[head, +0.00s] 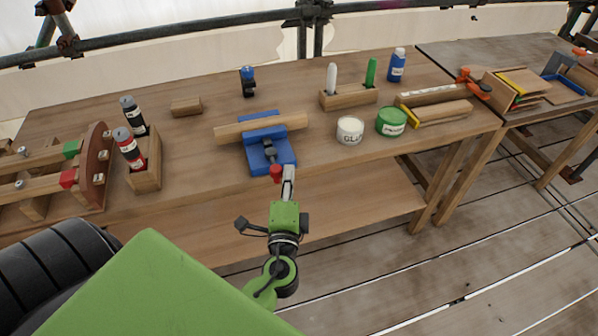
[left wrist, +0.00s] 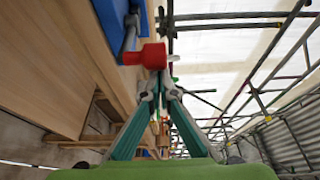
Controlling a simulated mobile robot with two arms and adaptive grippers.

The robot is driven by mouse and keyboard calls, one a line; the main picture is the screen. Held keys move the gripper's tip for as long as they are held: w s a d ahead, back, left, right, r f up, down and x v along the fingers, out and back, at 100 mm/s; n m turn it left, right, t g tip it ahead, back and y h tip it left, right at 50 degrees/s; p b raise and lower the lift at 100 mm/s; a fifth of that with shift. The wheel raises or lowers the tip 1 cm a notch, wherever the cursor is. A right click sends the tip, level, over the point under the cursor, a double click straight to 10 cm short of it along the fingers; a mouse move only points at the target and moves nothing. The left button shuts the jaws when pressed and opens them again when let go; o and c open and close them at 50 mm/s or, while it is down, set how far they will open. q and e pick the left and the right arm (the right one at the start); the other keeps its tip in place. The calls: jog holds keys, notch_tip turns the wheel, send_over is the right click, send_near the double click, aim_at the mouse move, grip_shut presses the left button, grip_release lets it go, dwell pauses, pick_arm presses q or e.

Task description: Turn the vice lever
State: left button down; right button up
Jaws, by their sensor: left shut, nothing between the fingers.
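The blue vice (head: 267,150) stands at the front edge of the wooden workbench. A long wooden piece (head: 235,131) lies across its jaws. The vice lever shows as a red knob (head: 276,171) at the vice's front, just over the bench edge. The red knob (left wrist: 152,57) is large in the left wrist view, with a grey rod beside it. My left gripper (head: 289,175) is shut and empty, just right of the red knob. In the left wrist view its fingertips (left wrist: 158,82) are right below the knob; I cannot tell whether they touch it. My right gripper is not in view.
A white tin (head: 350,130) and a green tin (head: 391,122) stand right of the vice. Markers in a block (head: 348,97) are behind. Open floor lies in front of the bench.

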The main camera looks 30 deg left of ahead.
aim_at(275, 176)
pick_arm(q)
jog(key=shift+s+a, duration=0.15)
jog(key=shift+s+a+f+m+t+h+b, duration=0.25)
jog(key=shift+s+a+m+t+h+b, duration=0.25)
jog(key=shift+s+a+m+h+b, duration=0.45)
jog(key=shift+s+a+r, duration=0.2)
jog(key=shift+s, duration=0.1)
jog(key=shift+w+n, duration=0.1)
jog(key=shift+n, duration=0.15)
